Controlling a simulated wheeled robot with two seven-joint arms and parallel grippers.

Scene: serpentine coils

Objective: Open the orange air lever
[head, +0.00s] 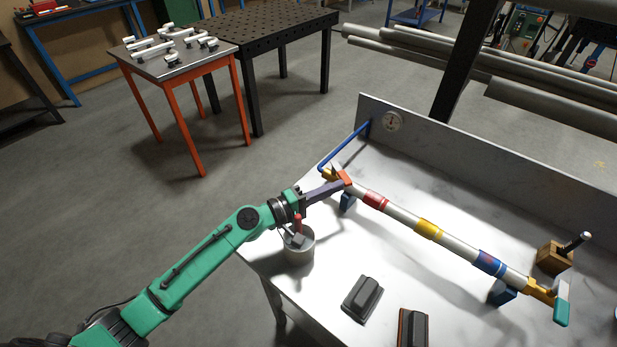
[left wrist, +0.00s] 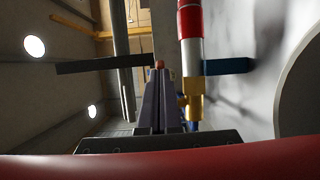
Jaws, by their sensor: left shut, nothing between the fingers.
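The orange air lever (head: 346,178) sits at the far left end of a white pipe (head: 400,216) with red, yellow and blue bands. My left gripper (head: 339,185) reaches in from the left with its fingers shut and empty. In the head view its fingertips meet the lever; I cannot tell whether they touch or only overlap it. In the left wrist view the closed fingers (left wrist: 159,105) point ahead, with a small orange tip (left wrist: 159,64) just beyond them. A brass fitting (left wrist: 193,98) is beside the fingers. My right gripper is not in view.
A grey pot (head: 299,247) stands below my left wrist. Dark blocks (head: 362,297) lie at the front. A teal handle (head: 561,312) is at the pipe's right end.

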